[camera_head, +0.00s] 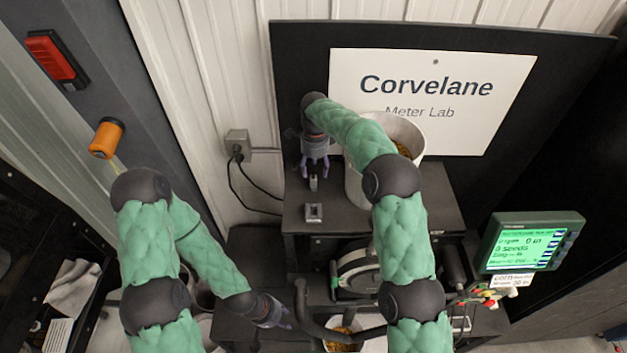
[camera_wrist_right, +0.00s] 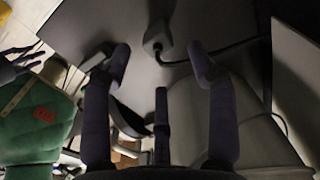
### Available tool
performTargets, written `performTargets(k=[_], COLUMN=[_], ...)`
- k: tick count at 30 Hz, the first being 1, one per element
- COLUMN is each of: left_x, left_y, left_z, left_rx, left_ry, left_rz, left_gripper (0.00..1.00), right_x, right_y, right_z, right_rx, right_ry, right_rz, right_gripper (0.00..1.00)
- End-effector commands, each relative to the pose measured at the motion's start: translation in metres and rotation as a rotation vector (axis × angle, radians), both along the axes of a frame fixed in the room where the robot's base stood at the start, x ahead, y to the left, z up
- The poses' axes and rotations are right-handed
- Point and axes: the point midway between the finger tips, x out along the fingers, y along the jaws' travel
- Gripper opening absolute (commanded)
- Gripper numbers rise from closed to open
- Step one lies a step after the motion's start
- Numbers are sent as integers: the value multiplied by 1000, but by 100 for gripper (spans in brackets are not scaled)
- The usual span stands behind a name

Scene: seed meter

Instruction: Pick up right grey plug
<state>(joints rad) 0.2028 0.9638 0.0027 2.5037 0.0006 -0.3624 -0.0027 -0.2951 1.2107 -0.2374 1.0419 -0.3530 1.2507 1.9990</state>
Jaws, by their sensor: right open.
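A white bucket (camera_head: 357,185) with yellow grain stands right of my right gripper. A seed meter unit (camera_head: 357,268) stands below the bench top. A green-screened monitor (camera_head: 527,243) is at the right. A wall outlet (camera_head: 237,143) with black cords is at the left.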

Motion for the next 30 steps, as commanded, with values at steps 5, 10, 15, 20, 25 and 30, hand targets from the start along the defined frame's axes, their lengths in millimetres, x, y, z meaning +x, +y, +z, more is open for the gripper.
performTargets(k=[5, 10, 15, 20, 25, 30], left_x=[0, 0, 1, 0, 0, 0], left_y=[0, 0, 0, 0, 0, 0], left_z=[5, 19, 25, 25, 24, 24], left_rx=[0, 0, 0, 0, 0, 0], left_ry=[-1, -1, -1, -1, -1, -1], left_rz=[0, 0, 0, 0, 0, 0], left_gripper=[40, 40, 40, 40, 40, 40], right_x=[-1, -1, -1, -1, -1, -1], right_y=[1, 4, 4, 4, 4, 4], right_z=[-11, -32, -52, -57, -57, -57], right_rx=[-1, -1, -1, 0, 0, 0], right_ry=[4, 6, 2, 0, 1, 1], right_rz=[1, 0, 0, 0, 0, 0], right_gripper=[59, 59, 59, 59, 50, 3])
